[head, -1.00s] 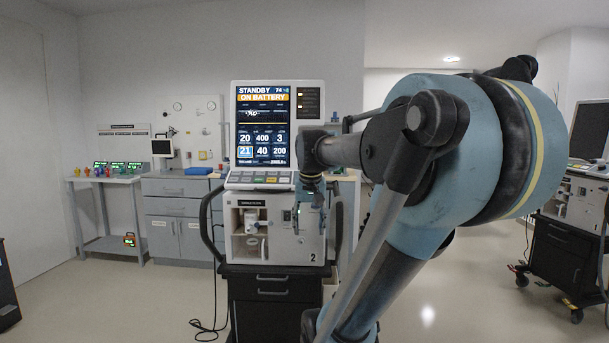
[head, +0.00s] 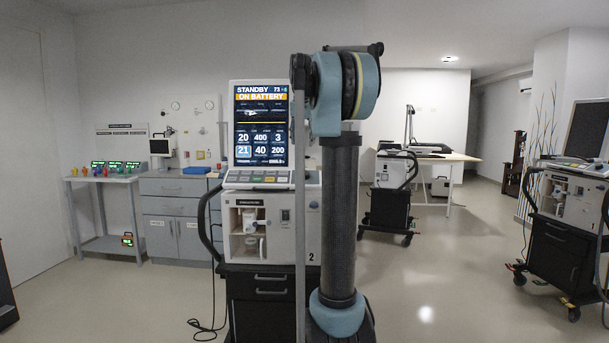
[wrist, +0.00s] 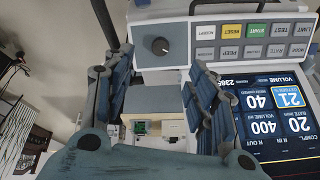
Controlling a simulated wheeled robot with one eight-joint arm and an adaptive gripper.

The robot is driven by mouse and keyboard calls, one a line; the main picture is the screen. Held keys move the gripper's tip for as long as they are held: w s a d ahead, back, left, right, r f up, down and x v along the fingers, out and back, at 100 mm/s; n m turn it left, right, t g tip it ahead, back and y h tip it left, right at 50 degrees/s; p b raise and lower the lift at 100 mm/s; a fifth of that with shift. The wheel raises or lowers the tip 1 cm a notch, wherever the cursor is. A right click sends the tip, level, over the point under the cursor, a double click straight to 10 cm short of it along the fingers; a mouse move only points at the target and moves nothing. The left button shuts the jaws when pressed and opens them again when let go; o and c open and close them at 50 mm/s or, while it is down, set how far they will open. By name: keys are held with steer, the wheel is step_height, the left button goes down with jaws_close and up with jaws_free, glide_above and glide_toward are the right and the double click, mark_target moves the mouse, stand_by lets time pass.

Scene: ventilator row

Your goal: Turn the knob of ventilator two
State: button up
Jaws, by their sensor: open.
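Ventilator two (head: 268,221), marked with a 2, stands straight ahead in the head view. Its screen (head: 261,123) reads STANDBY ON BATTERY, and a button panel (head: 257,178) sits below it. The fingers hold nothing; contact with the panel cannot be told. My arm hides the knob and gripper in the head view.
Another ventilator on a cart (head: 567,220) stands at the right. A further cart (head: 389,195) and a table (head: 445,156) are at the back. A side bench (head: 105,180) and grey cabinet (head: 178,214) line the left wall. A cable lies on the floor by ventilator two.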

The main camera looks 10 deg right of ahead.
steer(key=w, duration=0.2)
glide_toward(305, 173)
steer(key=x, duration=0.8)
steer(key=shift+w+d+f, duration=0.1)
steer(key=shift+w+f, duration=0.15)
steer(key=shift+f, duration=0.05)
steer(key=c, duration=1)
